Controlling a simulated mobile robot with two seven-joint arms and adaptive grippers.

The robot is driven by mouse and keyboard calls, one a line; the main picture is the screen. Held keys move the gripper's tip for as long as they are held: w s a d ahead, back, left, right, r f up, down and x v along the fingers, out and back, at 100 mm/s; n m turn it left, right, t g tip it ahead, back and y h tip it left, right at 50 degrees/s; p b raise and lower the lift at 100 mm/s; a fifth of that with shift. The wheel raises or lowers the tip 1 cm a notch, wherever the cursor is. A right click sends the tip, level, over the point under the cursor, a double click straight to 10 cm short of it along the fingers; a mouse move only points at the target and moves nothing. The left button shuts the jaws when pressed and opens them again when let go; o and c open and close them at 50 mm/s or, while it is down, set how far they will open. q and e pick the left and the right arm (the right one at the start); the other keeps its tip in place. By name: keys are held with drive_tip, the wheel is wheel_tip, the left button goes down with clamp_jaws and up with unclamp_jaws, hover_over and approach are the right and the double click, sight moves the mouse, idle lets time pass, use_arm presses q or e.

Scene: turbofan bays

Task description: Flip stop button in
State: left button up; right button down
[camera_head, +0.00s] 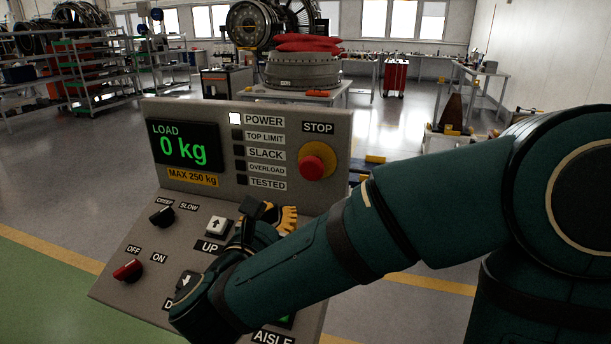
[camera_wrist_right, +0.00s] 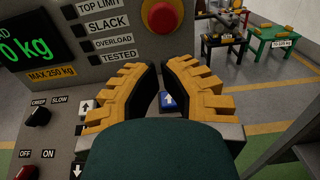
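The stop button (camera_head: 318,160) is a red mushroom head on a yellow base, under the STOP label at the upper right of the grey control panel (camera_head: 225,111). It also shows at the top edge of the right wrist view (camera_wrist_right: 162,14), partly cut off. My right gripper (camera_head: 283,217) is below the button, apart from it, over the panel's lower sloped face. Its yellow fingers (camera_wrist_right: 164,72) have a gap between them with nothing held; a blue arrow button shows through the gap. My left gripper is not in view.
The panel has a display reading 0 kg, a black knob (camera_head: 161,215), a red knob (camera_head: 127,270) and an UP button (camera_head: 218,226). My right arm hides the panel's lower right. Behind, an engine part with red covers (camera_head: 303,66) stands on a table amid open floor.

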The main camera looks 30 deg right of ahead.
sight(307, 173)
drive_tip(key=p+x, duration=0.1)
drive_tip(key=x, duration=1.3)
drive_tip(key=shift+w+p, duration=0.1)
drive_tip(key=shift+p, duration=0.25)
drive_tip(key=b, duration=0.1)
drive_tip(key=d+b, duration=0.1)
drive_tip(key=b, duration=0.1)
drive_tip(key=shift+w+f, duration=0.2)
drive_tip(key=shift+w, duration=0.2)
drive_tip(key=shift+w+d, duration=0.1)
drive_tip(key=shift+d, duration=0.05)
drive_tip(key=shift+r, duration=0.25)
